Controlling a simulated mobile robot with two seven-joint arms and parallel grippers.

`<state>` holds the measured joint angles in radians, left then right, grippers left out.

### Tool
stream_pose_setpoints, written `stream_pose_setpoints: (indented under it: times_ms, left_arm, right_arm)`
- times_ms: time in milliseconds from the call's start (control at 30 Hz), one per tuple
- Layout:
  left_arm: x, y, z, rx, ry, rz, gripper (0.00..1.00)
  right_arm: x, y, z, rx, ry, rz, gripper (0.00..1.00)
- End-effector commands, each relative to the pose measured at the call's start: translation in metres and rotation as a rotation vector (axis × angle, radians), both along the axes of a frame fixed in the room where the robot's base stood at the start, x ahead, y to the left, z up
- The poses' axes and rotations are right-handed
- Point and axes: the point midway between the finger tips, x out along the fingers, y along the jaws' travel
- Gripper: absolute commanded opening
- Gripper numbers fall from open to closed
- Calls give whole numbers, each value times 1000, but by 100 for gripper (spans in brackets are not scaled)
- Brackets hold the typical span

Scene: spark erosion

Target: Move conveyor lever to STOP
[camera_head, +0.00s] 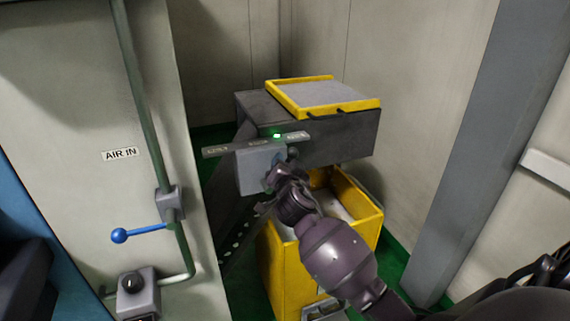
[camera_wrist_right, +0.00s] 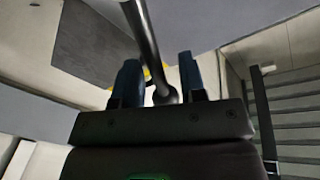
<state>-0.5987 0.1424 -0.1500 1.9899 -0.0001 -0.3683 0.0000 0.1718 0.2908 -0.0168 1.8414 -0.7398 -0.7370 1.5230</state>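The conveyor lever, a dark rod with a round end (camera_wrist_right: 147,42), crosses the right wrist view from the top and ends between my fingers. In the head view my right gripper (camera_head: 279,176) is at the front of the grey lever box (camera_head: 252,173) and hides most of the lever. In the wrist view the right gripper (camera_wrist_right: 158,78) has its two blue-padded fingers apart, one on each side of the rod, with gaps visible. A label plate (camera_head: 222,149) with small markings runs above the box; I cannot read them clearly. A green light glows on it. My left gripper is not in view.
A yellow-rimmed tray (camera_head: 374,104) sits on the dark conveyor body (camera_head: 345,138). A yellow bin (camera_head: 283,285) stands below, beside my right forearm. A pipe with a blue-handled valve (camera_head: 140,232) is on the left wall panel. A grey column (camera_head: 455,150) stands at right.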

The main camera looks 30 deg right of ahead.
Motion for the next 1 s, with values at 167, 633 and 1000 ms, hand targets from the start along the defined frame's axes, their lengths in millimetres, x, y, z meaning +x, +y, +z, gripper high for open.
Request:
stream_pose_setpoints:
  times_ms: [167,633,1000]
  left_arm:
    - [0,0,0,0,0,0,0]
    - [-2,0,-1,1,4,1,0]
    - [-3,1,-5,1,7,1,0]
  right_arm:
    - [2,-1,0,0,0,0,38]
    - [1,-1,0,0,0,0,0]
    - [2,2,1,-33,8,-1,0]
